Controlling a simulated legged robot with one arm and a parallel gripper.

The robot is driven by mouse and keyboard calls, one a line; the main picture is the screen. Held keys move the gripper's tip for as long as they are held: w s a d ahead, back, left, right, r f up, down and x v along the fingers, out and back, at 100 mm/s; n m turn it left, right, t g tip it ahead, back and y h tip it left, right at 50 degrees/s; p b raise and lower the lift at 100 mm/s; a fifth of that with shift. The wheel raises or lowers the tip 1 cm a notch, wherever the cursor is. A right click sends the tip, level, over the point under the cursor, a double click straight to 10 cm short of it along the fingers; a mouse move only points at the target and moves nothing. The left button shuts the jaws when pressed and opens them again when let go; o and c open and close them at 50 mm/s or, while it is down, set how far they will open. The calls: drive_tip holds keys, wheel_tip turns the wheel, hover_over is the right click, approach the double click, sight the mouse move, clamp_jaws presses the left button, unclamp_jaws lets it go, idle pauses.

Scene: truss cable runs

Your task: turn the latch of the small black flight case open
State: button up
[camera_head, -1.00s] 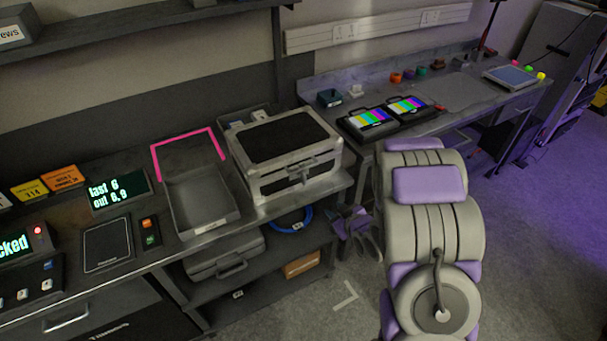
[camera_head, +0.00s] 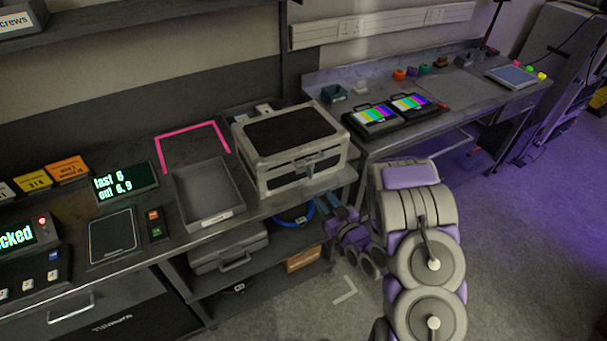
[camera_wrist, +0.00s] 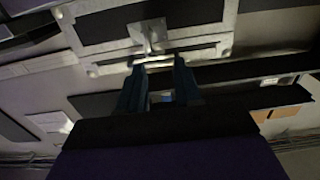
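The small black flight case (camera_head: 291,131) sits on the bench, with a black lid, pale metal edges and pale corners. Its latch (camera_head: 311,168) is a small grey metal piece on the front face. In the wrist view the latch (camera_wrist: 151,36) shows at the top, on the case front (camera_wrist: 100,25). My gripper (camera_wrist: 157,66) has its two dark fingers apart, with nothing between them. The fingertips lie just below the latch in that view; whether they touch the case I cannot tell. In the head view my gripper (camera_head: 335,206) is below and in front of the case, partly hidden by my arm.
A grey open tray (camera_head: 208,192) and a pink frame (camera_head: 190,131) lie left of the case. The shelf below holds a grey case (camera_head: 229,247), a blue cable coil (camera_head: 292,219) and a brown box (camera_head: 304,258). Two colour-bar monitors (camera_head: 372,116) stand to the right. The floor in front is clear.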

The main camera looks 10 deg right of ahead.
approach(312, 174)
drive_tip(key=w, duration=0.3)
drive_tip(key=w+a, duration=0.2)
drive_tip(key=w+a+b, duration=0.1)
drive_tip(key=w+a, duration=0.1)
drive_tip(key=w, duration=0.1)
drive_tip(key=shift+w+a+r+b, duration=0.15)
drive_tip(key=shift+w+a+b, duration=0.1)
drive_tip(key=shift+w+b, duration=0.05)
drive_tip(key=shift+w+r, duration=0.2)
drive_tip(key=shift+w, duration=0.05)
drive_tip(key=shift+w+d+r, duration=0.1)
drive_tip(key=shift+w+d, duration=0.1)
drive_tip(key=shift+d, duration=0.4)
drive_tip(key=shift+w+d, duration=0.2)
drive_tip(key=shift+d, duration=0.35)
drive_tip(key=shift+w+a+f, duration=0.35)
drive_tip(key=shift+w+a, duration=0.1)
drive_tip(key=shift+a, duration=0.3)
drive_tip(key=shift+c, duration=0.5)
drive_tip(key=shift+a, duration=0.25)
drive_tip(key=shift+c, duration=1.4)
drive_tip(key=shift+d, duration=0.2)
drive_tip(key=shift+c, duration=0.8)
drive_tip(key=shift+s+d, duration=0.1)
drive_tip(key=shift+d, duration=0.3)
clamp_jaws()
drive_tip(key=shift+a, duration=0.25)
